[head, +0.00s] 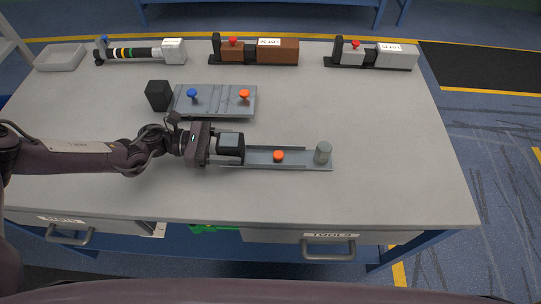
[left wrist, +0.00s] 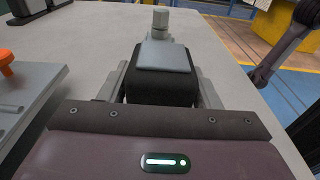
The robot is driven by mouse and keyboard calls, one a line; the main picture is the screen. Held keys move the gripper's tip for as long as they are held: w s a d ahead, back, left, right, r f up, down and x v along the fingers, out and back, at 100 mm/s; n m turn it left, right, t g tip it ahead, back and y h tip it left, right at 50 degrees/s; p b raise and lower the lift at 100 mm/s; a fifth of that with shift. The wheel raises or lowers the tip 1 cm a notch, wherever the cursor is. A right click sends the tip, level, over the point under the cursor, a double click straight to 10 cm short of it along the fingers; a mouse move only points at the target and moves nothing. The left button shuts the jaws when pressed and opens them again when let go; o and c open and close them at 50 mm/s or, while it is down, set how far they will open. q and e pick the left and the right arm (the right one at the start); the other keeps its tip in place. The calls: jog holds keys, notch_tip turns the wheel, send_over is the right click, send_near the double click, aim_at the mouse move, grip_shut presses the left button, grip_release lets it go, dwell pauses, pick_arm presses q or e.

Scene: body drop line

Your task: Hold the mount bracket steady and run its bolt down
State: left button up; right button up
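The mount bracket (head: 302,165) is a long grey channel lying flat on the bench. An orange-headed bolt (head: 279,155) stands in its middle and a grey cylinder (head: 323,153) at its right end. A dark block with a grey top (head: 230,143) is at its left end. My left gripper (head: 214,146) is right at that block. In the left wrist view the block (left wrist: 165,58) is straight ahead, with grey bars at both sides and the cylinder (left wrist: 160,20) behind it. My right gripper is not in view.
Behind lies a grey plate (head: 218,91) with blue and orange knobs and a black block (head: 158,95). Tools stand along the back edge beside a grey tray (head: 61,57). The bench (head: 400,150) is clear to the right. Drawers are under the front edge.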

pick_arm(q)
jog(key=c, duration=0.7)
jog(key=shift+r, duration=0.15)
jog(key=shift+c, duration=0.6)
jog(key=shift+f, duration=0.25)
jog(key=shift+s+f, duration=0.15)
jog(key=shift+f, duration=0.1)
